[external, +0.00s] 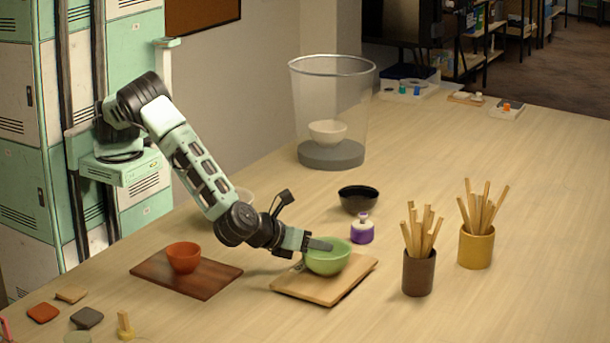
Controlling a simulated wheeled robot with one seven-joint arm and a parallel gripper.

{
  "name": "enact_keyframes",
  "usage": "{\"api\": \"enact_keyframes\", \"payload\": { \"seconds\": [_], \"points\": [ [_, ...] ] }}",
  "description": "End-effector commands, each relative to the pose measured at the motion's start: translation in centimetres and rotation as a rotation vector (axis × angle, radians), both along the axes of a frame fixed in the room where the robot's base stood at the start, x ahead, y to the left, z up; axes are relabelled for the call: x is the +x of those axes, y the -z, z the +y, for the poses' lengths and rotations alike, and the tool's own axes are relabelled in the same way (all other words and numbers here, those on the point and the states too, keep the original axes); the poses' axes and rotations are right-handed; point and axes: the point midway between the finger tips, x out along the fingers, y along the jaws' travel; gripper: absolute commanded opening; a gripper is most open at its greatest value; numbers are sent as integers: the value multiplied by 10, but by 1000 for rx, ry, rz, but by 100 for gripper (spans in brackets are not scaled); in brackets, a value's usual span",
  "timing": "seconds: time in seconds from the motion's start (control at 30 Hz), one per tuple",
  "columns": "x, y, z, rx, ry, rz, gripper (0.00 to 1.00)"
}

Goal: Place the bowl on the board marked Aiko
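A green bowl (328,262) sits upright on, or just over, a light wooden board (305,292) in the middle of the table. My gripper (320,244) reaches in from the left, with its fingers at the bowl's left rim. I cannot tell whether they grip the rim or are open around it. An orange bowl (184,257) sits on a dark reddish-brown board (222,279) to the left. A black bowl (358,199) stands behind the green one. No name can be read on either board, so I cannot tell which is marked Aiko.
A purple-and-white bottle (361,230) stands behind the green bowl. A brown cup (419,275) and a yellow cup (476,247), both full of sticks, stand to the right. A clear cylinder (352,95) holds a white bowl (327,131). Small tiles (87,318) lie front left.

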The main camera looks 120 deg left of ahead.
Motion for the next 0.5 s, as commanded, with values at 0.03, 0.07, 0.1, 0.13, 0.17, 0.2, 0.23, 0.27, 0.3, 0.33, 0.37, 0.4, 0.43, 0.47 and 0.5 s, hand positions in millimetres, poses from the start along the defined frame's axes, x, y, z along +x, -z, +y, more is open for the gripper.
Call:
{"api": "enact_keyframes", "payload": {
  "seconds": [0.03,0.07,0.1,0.13,0.17,0.2,0.23,0.27,0.3,0.33,0.37,0.4,0.43,0.47,0.5],
  "points": [
    [0,-2,0,0,0,0,36],
    [0,-3,0,0,0,-1,36],
    [-1,-4,-2,-1,1,0,36],
    [-2,-4,-4,-1,2,-1,36],
    [-3,-5,-7,-1,2,-2,36],
    [-6,-7,-12,-2,4,-1,36],
    [-8,-9,-16,-2,4,-1,36],
    [-10,-12,-21,-2,3,-2,36],
    [-14,-15,-27,-3,4,-3,36],
    [-16,-18,-33,-3,4,-3,36],
    [-20,-21,-38,-3,3,-3,36],
    [-23,-25,-44,-3,5,-2,36],
    [-26,-28,-50,-2,4,-3,36],
    [-29,-31,-55,-2,3,-2,36],
    [-33,-34,-61,-3,3,-3,36]
  ]
}}
